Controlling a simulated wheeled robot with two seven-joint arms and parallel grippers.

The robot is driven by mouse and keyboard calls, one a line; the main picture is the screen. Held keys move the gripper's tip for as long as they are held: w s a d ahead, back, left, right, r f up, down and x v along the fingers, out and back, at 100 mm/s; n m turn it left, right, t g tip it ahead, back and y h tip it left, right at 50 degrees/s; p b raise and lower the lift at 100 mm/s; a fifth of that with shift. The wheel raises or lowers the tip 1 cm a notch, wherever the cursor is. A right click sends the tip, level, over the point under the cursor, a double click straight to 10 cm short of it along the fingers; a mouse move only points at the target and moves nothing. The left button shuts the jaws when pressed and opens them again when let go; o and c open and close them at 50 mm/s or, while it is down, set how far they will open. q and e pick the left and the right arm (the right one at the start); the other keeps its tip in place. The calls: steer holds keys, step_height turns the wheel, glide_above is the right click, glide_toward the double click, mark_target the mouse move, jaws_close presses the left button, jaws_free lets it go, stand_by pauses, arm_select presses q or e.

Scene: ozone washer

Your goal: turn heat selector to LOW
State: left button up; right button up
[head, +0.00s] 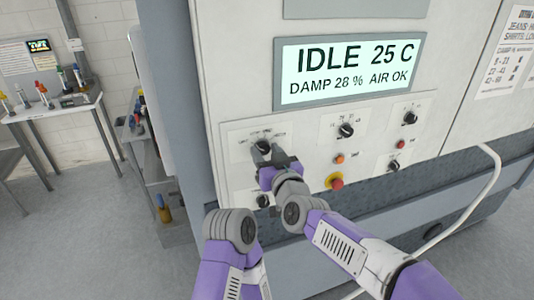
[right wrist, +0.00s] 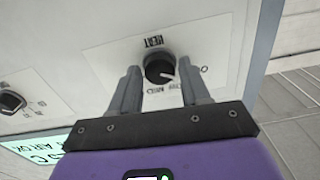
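The heat selector is a round black knob on a pale plate, seen in the head view (head: 262,146) at the upper left of the control panel. In the right wrist view the knob (right wrist: 160,69) appears with an upside-down HEAT label. A white pointer mark shows on it; the surrounding position labels are too small to read surely. My right gripper (right wrist: 160,72) is open, with one finger on each side of the knob and small gaps visible. In the head view the right gripper (head: 276,160) partly covers the plate. My left gripper is not seen.
A lit display (head: 348,70) reads IDLE 25 C, DAMP 28 %, AIR OK. Other knobs (head: 346,130) and a red emergency button (head: 335,181) sit right of my right gripper. A white hose (head: 487,190) hangs at right. A table (head: 60,118) stands far left.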

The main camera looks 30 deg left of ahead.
steer(key=c, duration=0.7)
steer(key=m+b, duration=0.2)
steer(key=m, duration=0.1)
steer(key=shift+f, duration=0.1)
steer(key=shift+m+b, duration=0.95)
steer(key=shift+m, duration=1.35)
steer(key=o, duration=1)
steer(key=shift+o, duration=0.2)
